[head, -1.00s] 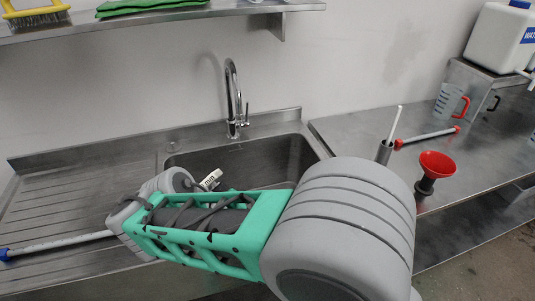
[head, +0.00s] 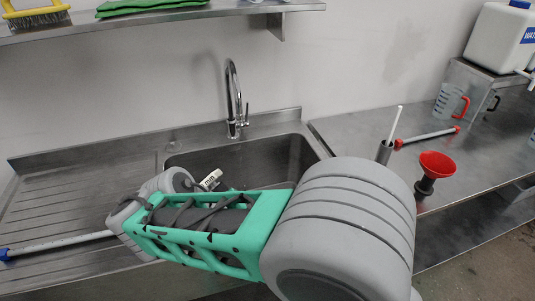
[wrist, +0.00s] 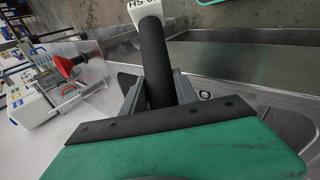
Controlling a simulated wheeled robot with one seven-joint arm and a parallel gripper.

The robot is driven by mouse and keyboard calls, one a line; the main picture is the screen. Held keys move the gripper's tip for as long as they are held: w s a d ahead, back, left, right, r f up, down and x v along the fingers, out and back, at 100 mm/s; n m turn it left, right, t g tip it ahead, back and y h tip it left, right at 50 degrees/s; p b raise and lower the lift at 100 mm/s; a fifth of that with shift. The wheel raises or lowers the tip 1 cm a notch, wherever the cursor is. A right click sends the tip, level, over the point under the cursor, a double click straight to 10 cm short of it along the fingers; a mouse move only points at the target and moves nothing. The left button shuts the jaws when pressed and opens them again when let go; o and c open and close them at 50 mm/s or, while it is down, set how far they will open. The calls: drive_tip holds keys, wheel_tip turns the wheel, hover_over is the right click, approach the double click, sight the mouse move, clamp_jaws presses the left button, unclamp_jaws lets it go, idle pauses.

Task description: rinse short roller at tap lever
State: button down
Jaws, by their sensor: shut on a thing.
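The tap (head: 233,98) rises behind the steel sink basin (head: 288,160); its lever (head: 246,116) is on its right side. My gripper (wrist: 159,90) is shut on a dark cylinder (wrist: 154,50), which I take for the short roller. It has a white, lettered end piece (wrist: 145,9); its far end is cut off in the wrist view. In the head view my arm hides the gripper and most of what it holds. A small white labelled piece (head: 211,179) shows just past my arm, over the basin, in front of and below the tap.
A blue-ended white rod (head: 60,244) lies on the left drainboard (head: 75,190). On the right table are a red-ended rod (head: 428,137), a red funnel (head: 436,163), a cup holding a white stick (head: 384,152) and a jug (head: 447,102). A shelf (head: 190,17) hangs above.

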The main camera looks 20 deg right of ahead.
drive_tip(key=s+r+p, duration=0.4)
drive_tip(key=s, duration=0.1)
drive_tip(key=shift+a, duration=0.15)
idle(1.0)
